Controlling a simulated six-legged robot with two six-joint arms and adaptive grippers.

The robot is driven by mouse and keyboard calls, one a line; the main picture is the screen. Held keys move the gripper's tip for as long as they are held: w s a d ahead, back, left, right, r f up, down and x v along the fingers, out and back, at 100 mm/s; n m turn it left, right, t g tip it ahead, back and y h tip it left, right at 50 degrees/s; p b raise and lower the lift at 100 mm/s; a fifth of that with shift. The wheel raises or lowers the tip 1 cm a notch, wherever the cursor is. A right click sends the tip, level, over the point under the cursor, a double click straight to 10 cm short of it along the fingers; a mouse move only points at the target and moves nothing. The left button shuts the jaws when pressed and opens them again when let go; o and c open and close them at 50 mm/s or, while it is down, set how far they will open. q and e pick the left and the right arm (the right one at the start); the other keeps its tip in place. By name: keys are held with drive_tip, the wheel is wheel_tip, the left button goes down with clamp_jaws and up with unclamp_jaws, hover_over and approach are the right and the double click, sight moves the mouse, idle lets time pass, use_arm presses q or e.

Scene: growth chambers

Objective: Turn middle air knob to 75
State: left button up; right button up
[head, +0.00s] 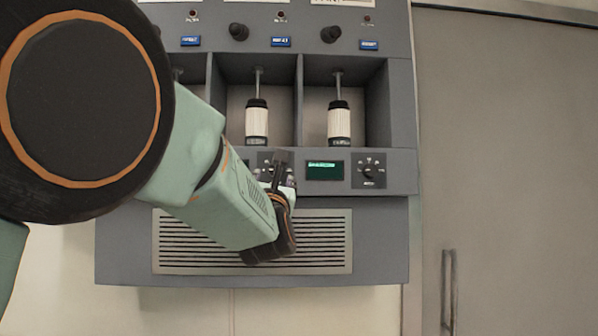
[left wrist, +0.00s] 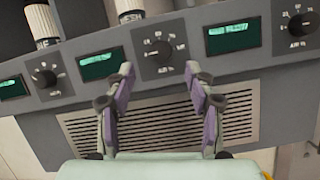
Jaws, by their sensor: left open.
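The middle air knob (left wrist: 160,51) is a dark round knob on a dial plate in the grey panel, near the top centre of the left wrist view. Its pointer and numbers are too small to read. In the head view my left gripper mostly hides it. My left gripper (left wrist: 162,82) is open and empty; its two purple-padded fingers point at the panel, one to each side of the knob and lower in the picture. I cannot tell whether they touch the panel. In the head view the gripper (head: 279,172) is in front of the middle dial. My right gripper is not in view.
The right knob (head: 369,172) and left knob (left wrist: 45,77) sit on either side, with green displays (head: 325,170) between. White-and-black cylinders (head: 257,121) hang in bays above. A slatted vent (head: 325,240) lies below. A large door (head: 510,170) stands at right.

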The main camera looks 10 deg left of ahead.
use_arm(q)
drive_tip(key=p+x, duration=0.1)
drive_tip(key=x, duration=0.5)
drive_tip(key=shift+w+p, duration=0.3)
drive_tip(key=shift+p, duration=0.1)
drive_tip(key=shift+w, duration=0.1)
